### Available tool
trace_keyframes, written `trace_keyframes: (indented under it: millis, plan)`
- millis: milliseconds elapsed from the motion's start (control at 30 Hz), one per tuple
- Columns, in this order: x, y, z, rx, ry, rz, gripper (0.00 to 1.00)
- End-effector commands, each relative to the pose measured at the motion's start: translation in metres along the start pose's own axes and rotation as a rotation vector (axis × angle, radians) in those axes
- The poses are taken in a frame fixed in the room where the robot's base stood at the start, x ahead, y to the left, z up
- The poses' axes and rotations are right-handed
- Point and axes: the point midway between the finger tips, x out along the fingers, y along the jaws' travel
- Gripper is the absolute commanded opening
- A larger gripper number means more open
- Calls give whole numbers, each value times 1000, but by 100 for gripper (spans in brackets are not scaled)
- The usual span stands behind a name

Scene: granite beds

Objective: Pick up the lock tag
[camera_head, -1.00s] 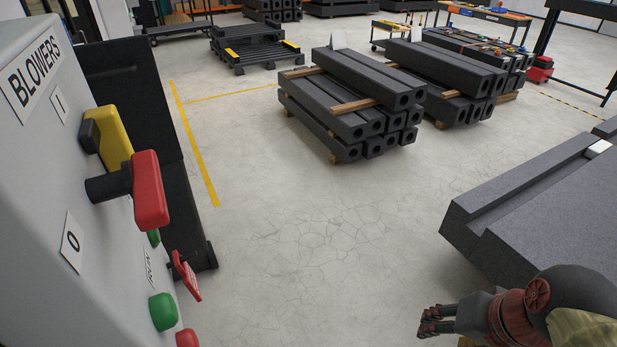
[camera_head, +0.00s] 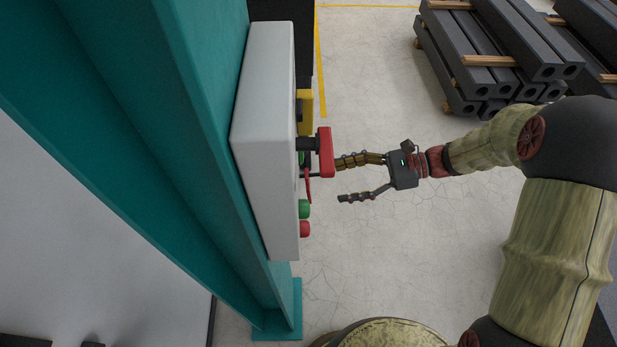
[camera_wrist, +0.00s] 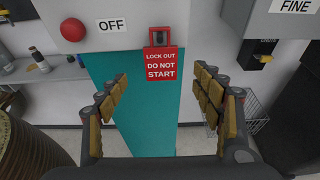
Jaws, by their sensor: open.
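The lock tag (camera_wrist: 161,66) is a red plate with white lettering, "LOCK OUT DO NOT START". It hangs on the front of a grey control box, in the upper middle of the wrist view. In the head view the tag (camera_head: 308,184) shows nearly edge-on as a thin red strip below the red handle. My gripper (camera_head: 341,180) is open and empty, facing the box from the right. In the wrist view my gripper (camera_wrist: 160,77) has its fingers spread to either side of the tag, with nothing between them touching it.
The grey box (camera_head: 262,140) is mounted on a teal column (camera_head: 200,120). A red handle (camera_head: 325,152) juts out close to my upper finger. Green (camera_head: 304,209) and red (camera_head: 304,229) buttons sit below. Open floor lies right of the box; dark beams (camera_head: 490,60) are stacked beyond.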

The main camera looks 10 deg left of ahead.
Motion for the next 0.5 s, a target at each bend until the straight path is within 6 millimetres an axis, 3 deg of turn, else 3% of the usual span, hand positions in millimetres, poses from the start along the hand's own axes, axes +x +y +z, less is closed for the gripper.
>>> trace_keyframes:
  millis: [500]
  plan:
    - [61,-1,1,2,0,4,67]
